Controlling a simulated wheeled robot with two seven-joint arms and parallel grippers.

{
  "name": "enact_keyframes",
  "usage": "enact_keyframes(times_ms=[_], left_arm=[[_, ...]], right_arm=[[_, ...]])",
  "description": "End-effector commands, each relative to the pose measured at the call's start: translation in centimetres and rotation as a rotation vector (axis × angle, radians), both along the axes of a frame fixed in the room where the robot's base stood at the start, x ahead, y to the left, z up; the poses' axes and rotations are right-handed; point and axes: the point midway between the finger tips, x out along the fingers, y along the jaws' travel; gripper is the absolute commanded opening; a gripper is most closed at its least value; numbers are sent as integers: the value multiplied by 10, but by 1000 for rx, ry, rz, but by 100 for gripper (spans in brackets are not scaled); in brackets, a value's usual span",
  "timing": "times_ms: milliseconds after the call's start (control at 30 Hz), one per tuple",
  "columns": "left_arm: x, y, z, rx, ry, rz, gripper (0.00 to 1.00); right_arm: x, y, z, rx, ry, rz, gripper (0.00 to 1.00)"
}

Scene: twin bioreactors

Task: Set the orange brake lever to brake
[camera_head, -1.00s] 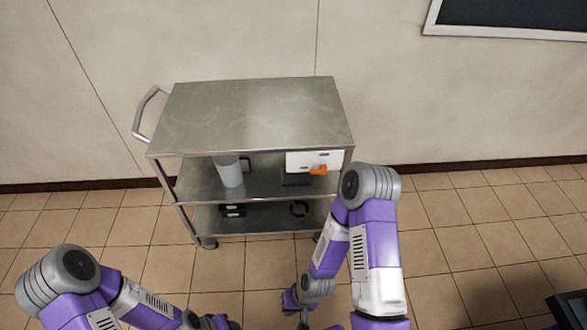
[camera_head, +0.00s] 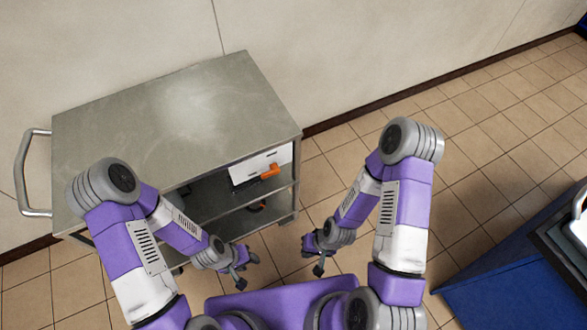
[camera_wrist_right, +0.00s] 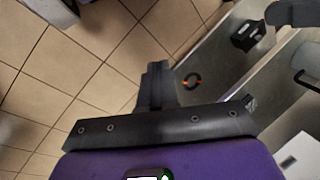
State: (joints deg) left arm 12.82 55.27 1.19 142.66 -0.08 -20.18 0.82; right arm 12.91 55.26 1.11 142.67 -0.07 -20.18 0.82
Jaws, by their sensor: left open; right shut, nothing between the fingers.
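The orange brake lever (camera_head: 270,171) sticks out from the front of a white panel or box (camera_head: 252,166) beneath the top of the metal cart (camera_head: 170,115). In the right wrist view only part of a white box (camera_wrist_right: 300,155) shows at the lower right, and I cannot make out the lever there. My left gripper (camera_head: 246,270) is open and empty, in front of the cart and below the lever in the picture. My right gripper (camera_head: 315,256) is to the right of the left one, apart from the cart. Its fingers (camera_wrist_right: 157,85) are shut and empty in the right wrist view.
The cart's handle (camera_head: 30,175) is at its left end. A black and orange ring (camera_wrist_right: 192,82) and a black block (camera_wrist_right: 247,35) lie on a cart shelf. A blue surface (camera_head: 520,270) stands at the right. Tiled floor between is clear.

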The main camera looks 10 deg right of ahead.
Motion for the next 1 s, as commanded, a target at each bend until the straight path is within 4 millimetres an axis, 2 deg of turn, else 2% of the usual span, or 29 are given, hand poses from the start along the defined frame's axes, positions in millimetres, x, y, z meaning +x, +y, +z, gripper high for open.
enact_keyframes(times_ms=[433, 533, 633, 733, 833, 933, 1000], left_arm=[[-1, 1, -1, 0, 3, 1, 43], [-1, 1, -4, 1, 2, 1, 43], [-1, 1, -10, 1, 2, 1, 43], [-1, 1, -19, 1, 2, 1, 43], [-1, 1, -29, 1, 2, 1, 43], [-1, 1, -37, 1, 2, 1, 43], [-1, 1, -44, 1, 2, 1, 43]], right_arm=[[-1, 1, -1, 2, 9, -1, 0], [-5, 3, -12, 13, 66, -13, 0], [-14, 11, -32, 48, 196, -45, 0], [-25, 31, -52, 139, 382, -100, 0], [-28, 61, -62, 294, 577, -166, 0], [-17, 93, -60, 503, 743, -235, 0], [0, 112, -52, 679, 835, -285, 0]])
